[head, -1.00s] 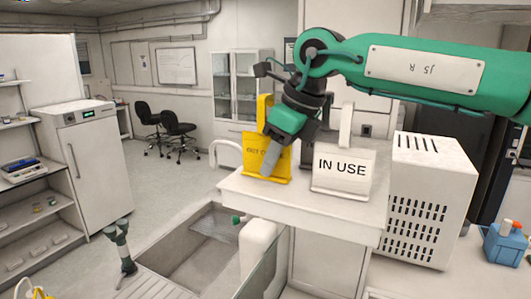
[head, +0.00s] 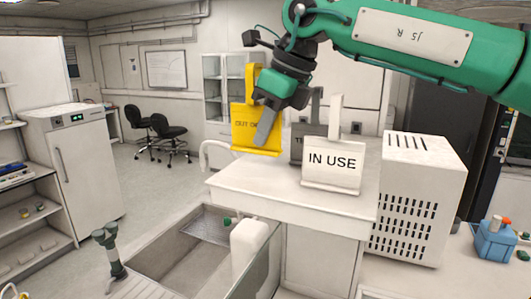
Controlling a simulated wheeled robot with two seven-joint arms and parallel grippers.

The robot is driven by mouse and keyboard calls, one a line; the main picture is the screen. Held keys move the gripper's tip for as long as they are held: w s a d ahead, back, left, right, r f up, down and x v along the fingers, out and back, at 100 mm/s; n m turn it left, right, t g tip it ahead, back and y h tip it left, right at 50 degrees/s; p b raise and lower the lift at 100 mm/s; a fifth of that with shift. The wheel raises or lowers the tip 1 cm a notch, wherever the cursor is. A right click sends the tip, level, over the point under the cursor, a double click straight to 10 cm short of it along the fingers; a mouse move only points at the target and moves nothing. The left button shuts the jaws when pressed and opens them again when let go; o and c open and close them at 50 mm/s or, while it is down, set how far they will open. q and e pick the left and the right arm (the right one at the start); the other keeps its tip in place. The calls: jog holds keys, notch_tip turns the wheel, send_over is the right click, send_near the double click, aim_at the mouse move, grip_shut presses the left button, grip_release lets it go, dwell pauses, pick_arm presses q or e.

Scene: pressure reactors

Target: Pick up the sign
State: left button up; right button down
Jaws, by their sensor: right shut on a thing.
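A yellow sign (head: 243,118) with partly hidden dark lettering that begins "OUT O" is in my right gripper (head: 266,128). The gripper is shut on it, and its grey finger covers part of the sign's face. The sign is upright and looks raised above the white counter (head: 250,180). A white sign (head: 333,160) reading "IN USE" stands upright on the counter, to the right of the gripper. A dark grey sign (head: 298,150) stands behind it, mostly hidden by the white sign. My left gripper is not in view.
A white perforated box (head: 415,205) stands right of the counter. A blue container (head: 494,243) is at the far right. A sink (head: 175,260) with a faucet (head: 112,255) lies at the front left. Open floor lies behind at the left.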

notch_tip(320, 180, up, 8)
jog(key=shift+a+f+b, duration=0.1)
jog(key=shift+f+b, duration=0.1)
jog(key=shift+b, duration=0.75)
notch_tip(320, 180, up, 8)
jog(key=shift+r, duration=0.1)
